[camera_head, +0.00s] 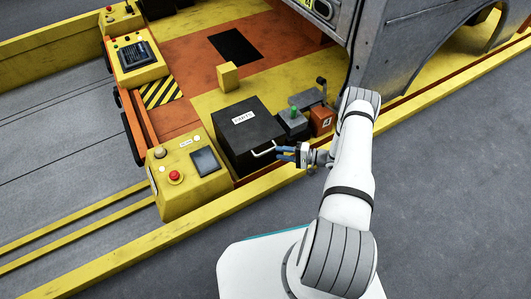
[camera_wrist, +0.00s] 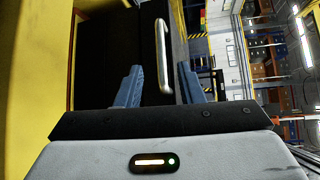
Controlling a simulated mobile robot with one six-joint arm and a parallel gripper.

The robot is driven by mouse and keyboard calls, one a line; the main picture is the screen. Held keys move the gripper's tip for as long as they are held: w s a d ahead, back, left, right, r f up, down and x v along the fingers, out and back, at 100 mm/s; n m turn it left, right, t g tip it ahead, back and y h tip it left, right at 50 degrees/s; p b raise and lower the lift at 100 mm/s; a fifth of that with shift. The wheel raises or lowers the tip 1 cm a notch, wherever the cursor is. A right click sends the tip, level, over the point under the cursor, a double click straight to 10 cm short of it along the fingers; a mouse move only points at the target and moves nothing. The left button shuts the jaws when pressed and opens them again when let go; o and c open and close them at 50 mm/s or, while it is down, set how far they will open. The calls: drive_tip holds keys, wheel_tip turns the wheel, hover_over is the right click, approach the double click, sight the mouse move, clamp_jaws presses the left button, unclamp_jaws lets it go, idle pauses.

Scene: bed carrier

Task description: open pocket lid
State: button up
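The pocket is a black box (camera_head: 246,133) with a white label on its flat top, which appears closed. It stands on the yellow platform, left of my gripper in the head view. A pale bar handle (camera_head: 264,150) sticks out from its side facing me. My gripper (camera_head: 284,153) has blue fingers and is just right of this handle. In the wrist view the fingers (camera_wrist: 158,70) are apart, and the handle (camera_wrist: 163,58) shows in the gap between them, nearer the right finger. I cannot tell whether the fingertips reach past the bar.
A yellow control box (camera_head: 187,177) with a red button stands left of the black box. A grey joystick unit (camera_head: 291,122) and an orange block (camera_head: 321,121) stand close on the right. A small yellow block (camera_head: 228,76) is behind. A grey vehicle body (camera_head: 405,45) rises at upper right.

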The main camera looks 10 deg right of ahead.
sight(267, 151)
drive_tip(key=b+x, duration=0.1)
drive_tip(key=x, duration=0.6)
drive_tip(key=shift+s+r+b, duration=0.1)
drive_tip(key=shift+b, duration=0.3)
drive_tip(key=shift+c, duration=0.5)
clamp_jaws()
